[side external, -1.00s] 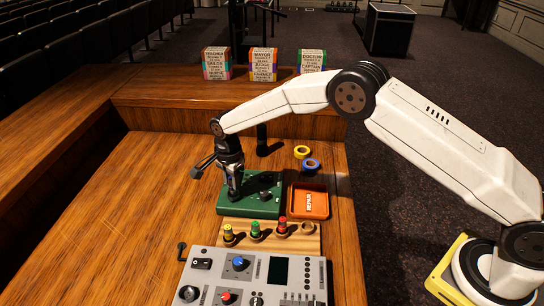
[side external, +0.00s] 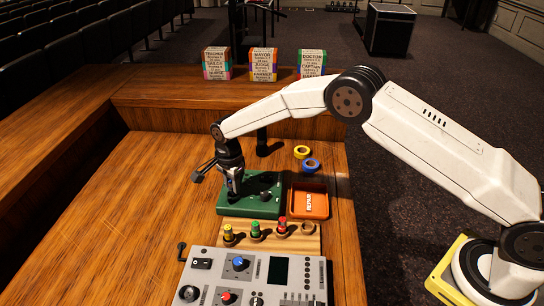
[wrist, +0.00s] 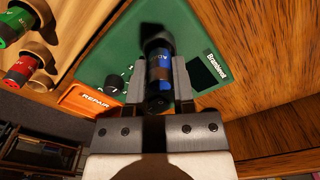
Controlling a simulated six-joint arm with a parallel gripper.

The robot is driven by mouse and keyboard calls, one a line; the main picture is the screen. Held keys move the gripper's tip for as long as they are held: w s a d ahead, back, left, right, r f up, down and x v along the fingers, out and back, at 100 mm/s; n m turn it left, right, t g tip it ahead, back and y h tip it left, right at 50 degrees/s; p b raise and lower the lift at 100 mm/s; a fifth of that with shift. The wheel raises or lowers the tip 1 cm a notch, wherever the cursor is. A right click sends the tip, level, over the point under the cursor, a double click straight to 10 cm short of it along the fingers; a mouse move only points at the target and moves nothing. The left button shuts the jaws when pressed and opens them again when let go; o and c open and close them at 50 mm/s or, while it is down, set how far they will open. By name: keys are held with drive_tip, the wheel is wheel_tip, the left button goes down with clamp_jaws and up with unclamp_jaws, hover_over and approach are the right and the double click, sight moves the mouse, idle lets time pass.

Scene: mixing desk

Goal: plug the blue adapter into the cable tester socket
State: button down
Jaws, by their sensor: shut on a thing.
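My gripper (side external: 234,192) points down over the left part of the green cable tester (side external: 272,207). The socket itself is hidden by the adapter and shadow. I cannot tell whether the adapter is in the socket or just above it. The tester also has a black knob (wrist: 116,84) and a dark display (wrist: 209,72).
A wooden rack (side external: 270,245) holds yellow (side external: 228,233), green (side external: 255,229) and red (side external: 282,226) adapters beside an empty spot. An orange repair tray (side external: 309,203) lies right of the tester. Tape rolls (side external: 302,152) lie behind it; a mixing panel (side external: 260,275) is in front.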

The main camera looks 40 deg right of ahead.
drive_tip(key=c, duration=0.7)
unclamp_jaws()
drive_tip(key=shift+c, duration=0.2)
wheel_tip(320, 180, up, 11)
idle(0.8)
idle(0.5)
drive_tip(key=s+d+n+t, duration=0.1)
drive_tip(key=s+d+n, duration=0.4)
drive_tip(key=s, duration=0.4)
drive_tip(key=s+d+r+n, duration=0.1)
drive_tip(key=s+d+n, duration=0.4)
drive_tip(key=s, duration=0.5)
drive_tip(key=s+d+n+t, duration=0.1)
drive_tip(key=s+d+n, duration=0.3)
drive_tip(key=s, duration=0.6)
drive_tip(key=shift+s+d+r+n+t, duration=0.2)
drive_tip(key=shift+s+d+n+t, duration=0.15)
drive_tip(key=shift+n, duration=0.55)
